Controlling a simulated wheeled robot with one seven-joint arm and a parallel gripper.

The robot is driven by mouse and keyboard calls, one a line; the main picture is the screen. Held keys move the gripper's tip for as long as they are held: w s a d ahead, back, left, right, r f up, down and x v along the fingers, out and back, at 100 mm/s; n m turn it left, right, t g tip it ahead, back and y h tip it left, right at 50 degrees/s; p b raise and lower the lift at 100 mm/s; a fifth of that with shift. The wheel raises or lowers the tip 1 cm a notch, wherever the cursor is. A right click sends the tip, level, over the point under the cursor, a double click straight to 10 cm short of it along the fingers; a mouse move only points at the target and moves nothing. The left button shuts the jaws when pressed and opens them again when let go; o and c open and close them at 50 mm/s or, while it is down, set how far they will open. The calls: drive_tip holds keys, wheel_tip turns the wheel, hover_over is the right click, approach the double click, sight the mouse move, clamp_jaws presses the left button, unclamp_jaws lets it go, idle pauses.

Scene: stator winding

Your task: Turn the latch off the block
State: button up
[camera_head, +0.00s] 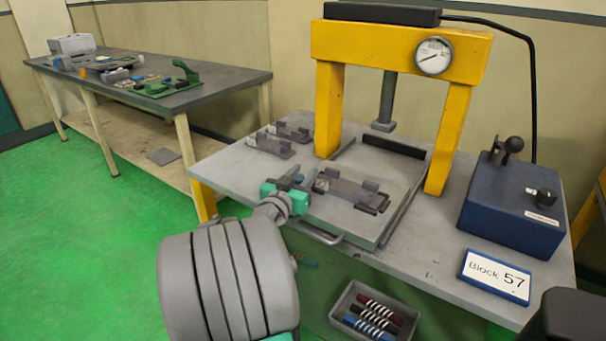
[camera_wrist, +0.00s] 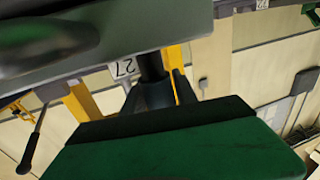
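The grey block (camera_head: 352,193) lies on the sliding plate (camera_head: 345,219) at the front of the press, with raised dark lugs at its right end. My gripper (camera_head: 306,183), with teal and grey parts, is at the block's left end, low over the plate. A small dark upright part (camera_head: 321,185), perhaps the latch, stands between my fingertips and the block. I cannot tell whether the fingers touch it or how far apart they are. The wrist view shows a dark post (camera_wrist: 152,92) between a grey slab and a large green part; I cannot tell which piece is the latch.
The yellow press (camera_head: 330,100) with a dial gauge stands over the plate. Two similar grey blocks (camera_head: 270,144) lie at the table's back left. A bin of coils (camera_head: 375,312) sits below.

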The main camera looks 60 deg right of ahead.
clamp_jaws()
idle(1.0)
